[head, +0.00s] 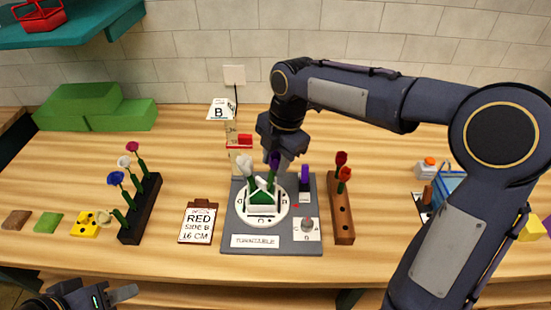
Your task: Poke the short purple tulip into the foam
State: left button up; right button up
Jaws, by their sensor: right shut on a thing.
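A purple tulip (274,159) is in the jaws of my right gripper (281,158), which is shut on it above the turntable. Its green stem runs down toward the green foam (263,198); I cannot tell whether the tip is in the foam or in front of it. The foam sits in a white holder on the round white turntable disc (243,213). White flowers (246,164) stand at the foam's left. My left gripper (122,294) is at the bottom left edge, partly cut off, far from the foam.
A dark rack (141,221) with several flowers stands left, a brown rack (342,218) with red tulips right. A purple upright piece (305,178) stands beside the disc. A card reading RED SIDE B 16 CM (198,224) lies left of the turntable base (271,245). Green blocks (95,108) are back left.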

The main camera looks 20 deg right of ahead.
jog(key=shift+a+f+b, duration=0.15)
jog(key=shift+f+b, duration=0.25)
jog(key=shift+f, duration=0.5)
dwell(1.4)
dwell(0.7)
jog(key=o, duration=0.7)
jog(key=shift+o, duration=0.2)
jog(key=shift+r, duration=0.2)
jog(key=shift+s+d+r+p, duration=0.1)
jog(key=shift+d+r+p, duration=0.1)
jog(key=shift+r+p, duration=0.8)
jog(key=shift+w+d+r+p, duration=0.1)
jog(key=shift+d+r+p, duration=0.05)
jog(key=shift+r+p, duration=0.8)
jog(key=shift+s+d+r+p, duration=0.1)
jog(key=shift+d+r+p, duration=0.1)
jog(key=shift+r+p, duration=0.8)
jog(key=shift+r, duration=0.1)
jog(key=o, duration=0.5)
